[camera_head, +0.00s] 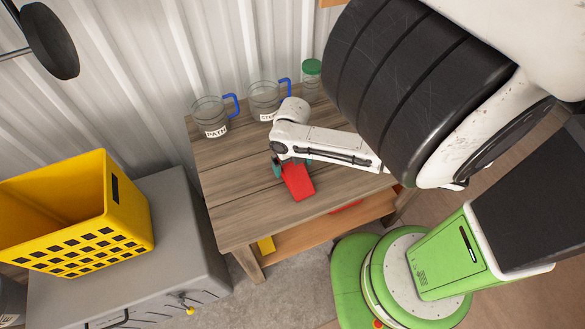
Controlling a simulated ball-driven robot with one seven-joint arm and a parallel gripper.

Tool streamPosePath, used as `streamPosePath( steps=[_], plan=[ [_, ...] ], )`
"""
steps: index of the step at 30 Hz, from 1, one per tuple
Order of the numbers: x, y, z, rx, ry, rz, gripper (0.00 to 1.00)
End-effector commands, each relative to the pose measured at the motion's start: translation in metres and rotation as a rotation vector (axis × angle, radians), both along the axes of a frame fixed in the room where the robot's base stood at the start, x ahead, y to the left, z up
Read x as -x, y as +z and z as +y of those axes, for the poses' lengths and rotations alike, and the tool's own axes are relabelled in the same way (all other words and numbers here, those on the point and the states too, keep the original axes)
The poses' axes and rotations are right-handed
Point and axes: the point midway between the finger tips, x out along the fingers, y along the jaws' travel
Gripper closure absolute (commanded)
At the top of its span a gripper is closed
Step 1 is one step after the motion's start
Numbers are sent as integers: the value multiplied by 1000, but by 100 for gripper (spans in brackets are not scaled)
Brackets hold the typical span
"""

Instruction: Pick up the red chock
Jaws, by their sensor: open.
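The red chock (298,183) lies on the wooden table (233,176), near the middle of its top. My gripper (288,170) is over the far end of the chock, with one dark teal finger visible on its left side and a bit of the other on its right. The gripper is open. The wrist hides the far end of the chock, and I cannot tell whether the fingers touch it.
Two clear jugs with blue handles, one on the left (209,112) and one on the right (264,97), stand at the table's back by a green-lidded jar (311,76). A yellow crate (120,205) sits on a grey cabinet (185,225) at left. The table's front left is clear.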

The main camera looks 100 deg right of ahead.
Motion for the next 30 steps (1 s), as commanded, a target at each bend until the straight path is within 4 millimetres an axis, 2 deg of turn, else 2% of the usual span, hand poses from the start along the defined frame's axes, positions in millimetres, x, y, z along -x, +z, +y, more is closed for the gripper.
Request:
streamPosePath(
  steps=[6,14,30],
  plan=[
    [-1,-24,0,0,-1,1,0],
    [0,-27,0,1,0,1,0],
    [0,-27,0,1,0,1,50]
  ],
)
